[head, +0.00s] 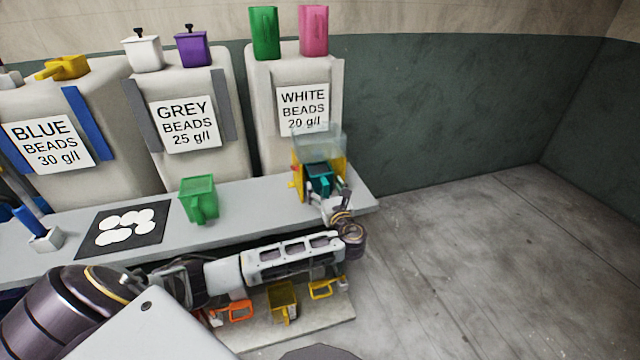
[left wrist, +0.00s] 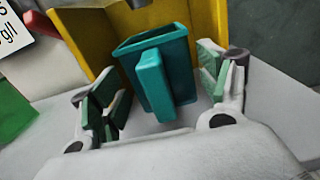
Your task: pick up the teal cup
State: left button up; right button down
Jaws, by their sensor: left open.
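The teal cup (head: 319,183) stands at the right end of the bench, inside a yellow housing (head: 339,170) with a clear box on top. In the left wrist view the teal cup (left wrist: 160,72) is upright, its handle facing my wrist. My left gripper (head: 326,196) is at the cup. In the left wrist view the left gripper (left wrist: 162,92) is open, one finger on either side of the cup, with gaps showing between fingers and cup. The gripper partly hides the cup in the head view. My right gripper is not seen.
A green cup (head: 199,200) and a black mat with white discs (head: 148,212) are on the bench (head: 250,205). Bead bins stand behind, with cups on top. A lower shelf (head: 322,315) holds an orange and a yellow item. Open floor lies right.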

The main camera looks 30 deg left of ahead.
aim_at(320, 180)
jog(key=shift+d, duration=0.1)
pick_arm(q)
jog(key=shift+x, duration=2.05)
jog(key=shift+w+a+f, duration=0.1)
jog(key=shift+w+a, duration=0.05)
jog(key=shift+a, duration=0.15)
jog(key=shift+w+a, duration=0.15)
jog(key=shift+a, duration=0.05)
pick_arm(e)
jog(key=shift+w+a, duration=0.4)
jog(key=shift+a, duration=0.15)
pick_arm(q)
jog(key=shift+c, duration=0.2)
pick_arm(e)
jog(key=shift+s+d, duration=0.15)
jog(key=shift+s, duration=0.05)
pick_arm(q)
jog(key=c, duration=0.6)
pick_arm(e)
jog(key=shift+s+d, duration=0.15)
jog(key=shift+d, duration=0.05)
